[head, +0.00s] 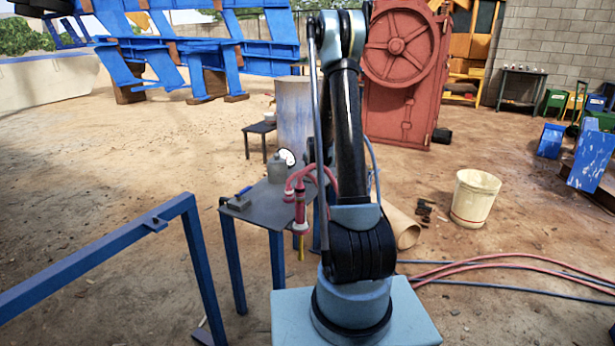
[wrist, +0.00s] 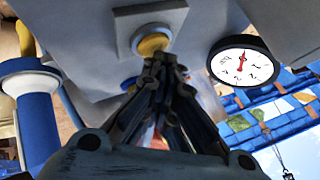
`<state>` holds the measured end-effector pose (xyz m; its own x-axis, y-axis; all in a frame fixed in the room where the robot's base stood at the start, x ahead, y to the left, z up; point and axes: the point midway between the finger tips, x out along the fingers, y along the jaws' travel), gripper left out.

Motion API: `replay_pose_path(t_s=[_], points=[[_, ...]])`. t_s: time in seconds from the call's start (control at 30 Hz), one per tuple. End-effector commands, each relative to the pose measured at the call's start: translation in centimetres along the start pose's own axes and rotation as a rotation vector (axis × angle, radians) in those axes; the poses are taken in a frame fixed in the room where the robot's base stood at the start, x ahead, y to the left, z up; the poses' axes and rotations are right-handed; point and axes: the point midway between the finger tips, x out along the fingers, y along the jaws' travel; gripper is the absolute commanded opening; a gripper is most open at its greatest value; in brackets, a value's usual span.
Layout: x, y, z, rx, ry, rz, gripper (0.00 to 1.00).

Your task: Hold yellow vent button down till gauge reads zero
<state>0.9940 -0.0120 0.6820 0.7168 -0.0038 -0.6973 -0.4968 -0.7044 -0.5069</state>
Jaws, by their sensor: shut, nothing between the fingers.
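The yellow vent button (wrist: 151,43) sits in a round grey collar on the grey housing, in the wrist view. My gripper (wrist: 166,62) is shut and empty, with its fingertips overlapping the button's lower edge. I cannot tell whether they touch it or how far it is pressed. The pressure gauge (wrist: 258,68) has a white face, black rim and red needle pointing up in the picture, tilted slightly right; its figures are too small to read. In the head view the gauge (head: 287,157) shows above a grey box on a small table, and my arm hides the gripper.
The small table (head: 262,205) also carries a red hose fitting (head: 299,205). A blue rail (head: 100,257) stands at the front left. A cream bucket (head: 475,198) and red and blue hoses (head: 510,275) lie to the right. Open dirt is at the left.

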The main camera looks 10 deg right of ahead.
Motion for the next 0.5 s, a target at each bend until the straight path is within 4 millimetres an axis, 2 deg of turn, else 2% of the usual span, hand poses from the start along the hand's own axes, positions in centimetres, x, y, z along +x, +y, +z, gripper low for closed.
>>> replay_pose_path(t_s=[0.5], points=[[-0.69,-0.46,-0.48,0.0,0.0,0.0,0.0]])
